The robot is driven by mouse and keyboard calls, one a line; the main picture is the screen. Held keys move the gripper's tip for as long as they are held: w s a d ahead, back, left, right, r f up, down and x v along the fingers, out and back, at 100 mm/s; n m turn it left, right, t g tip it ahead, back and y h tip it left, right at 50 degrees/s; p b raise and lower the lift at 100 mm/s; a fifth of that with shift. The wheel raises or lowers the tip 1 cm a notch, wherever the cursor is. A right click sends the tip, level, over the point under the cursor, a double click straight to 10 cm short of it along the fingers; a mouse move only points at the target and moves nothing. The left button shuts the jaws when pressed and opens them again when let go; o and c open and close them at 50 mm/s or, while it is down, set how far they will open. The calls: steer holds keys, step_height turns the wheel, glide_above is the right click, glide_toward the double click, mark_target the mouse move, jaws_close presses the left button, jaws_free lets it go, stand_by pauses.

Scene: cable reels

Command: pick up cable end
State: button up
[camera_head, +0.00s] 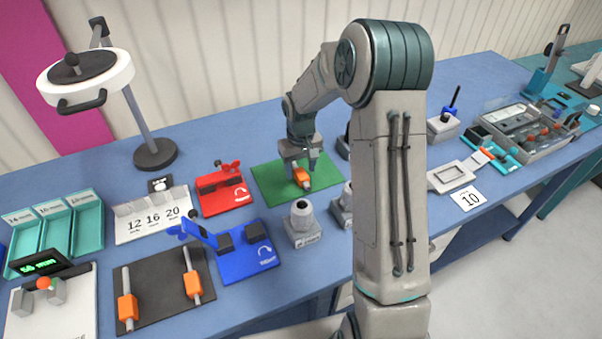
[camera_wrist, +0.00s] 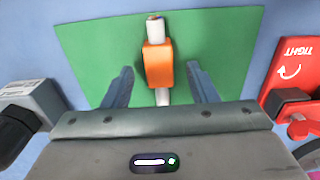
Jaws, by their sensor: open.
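The cable end is a short white piece with an orange sleeve (camera_wrist: 158,64) around its middle. In the wrist view it lies over the green mat (camera_wrist: 95,50), its tip pointing away from my gripper. In the head view the orange sleeve (camera_head: 301,177) shows just below my gripper (camera_head: 299,160), on the green mat (camera_head: 268,183). My gripper (camera_wrist: 158,85) is open, with one finger on each side of the cable end and a gap showing on both sides. The cable end's lower part is hidden behind the gripper body.
A red fixture (camera_head: 221,190) marked TIGHT stands left of the mat. A blue fixture (camera_head: 245,258) and grey blocks (camera_head: 301,222) stand in front. Two more orange-sleeved pieces lie on a dark mat (camera_head: 160,290). A lamp (camera_head: 155,152) stands at the back left.

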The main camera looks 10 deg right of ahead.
steer(key=shift+f, duration=0.95)
steer(key=c, duration=1)
steer(key=shift+w, duration=0.1)
jaws_close()
steer(key=shift+r, duration=0.15)
